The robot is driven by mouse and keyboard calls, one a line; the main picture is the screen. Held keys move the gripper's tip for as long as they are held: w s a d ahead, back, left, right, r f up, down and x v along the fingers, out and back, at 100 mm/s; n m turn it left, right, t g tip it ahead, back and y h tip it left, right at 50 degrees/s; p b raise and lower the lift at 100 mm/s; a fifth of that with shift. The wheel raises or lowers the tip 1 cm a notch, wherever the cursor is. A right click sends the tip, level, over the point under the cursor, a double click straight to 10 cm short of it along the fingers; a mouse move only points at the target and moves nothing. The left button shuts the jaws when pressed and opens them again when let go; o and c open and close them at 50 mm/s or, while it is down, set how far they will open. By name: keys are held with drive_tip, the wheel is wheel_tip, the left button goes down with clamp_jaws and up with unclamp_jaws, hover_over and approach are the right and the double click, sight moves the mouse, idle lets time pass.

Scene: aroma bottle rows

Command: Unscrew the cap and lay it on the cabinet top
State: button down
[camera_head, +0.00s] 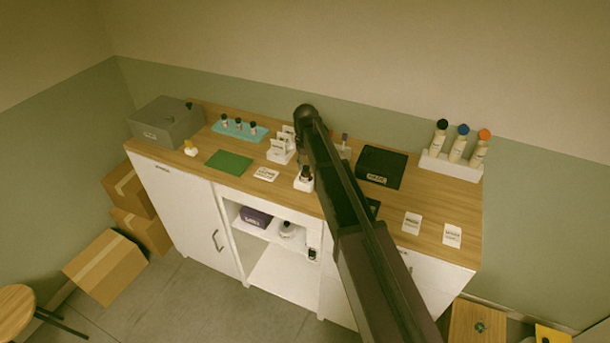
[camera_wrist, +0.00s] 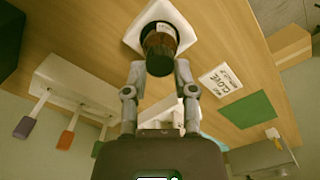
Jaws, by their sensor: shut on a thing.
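A dark brown bottle (camera_wrist: 160,36) with a black cap (camera_wrist: 160,66) stands in a white holder (camera_wrist: 133,37) in the wrist view. My gripper (camera_wrist: 160,68) has one finger on each side of the cap and is shut on it. The cap still sits at the bottle's neck; I cannot tell whether its thread is loose. In the head view the bottle (camera_head: 306,173) and holder (camera_head: 304,184) stand near the front edge of the wooden cabinet top (camera_head: 330,205). My arm hides much of the gripper there.
A green mat (camera_head: 229,162) and a CLOVE card (camera_head: 265,174) lie left of the bottle. White stands (camera_head: 281,151) are behind it. A black box (camera_head: 381,167) and a rack of capped bottles (camera_head: 450,165) are to the right. A grey box (camera_head: 166,122) stands far left.

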drive_tip(key=n, duration=0.5)
drive_tip(key=shift+n, duration=0.4)
drive_tip(key=n, duration=0.5)
drive_tip(key=shift+n, duration=0.4)
drive_tip(key=shift+c, duration=2.4)
unclamp_jaws()
drive_tip(key=shift+w, duration=0.1)
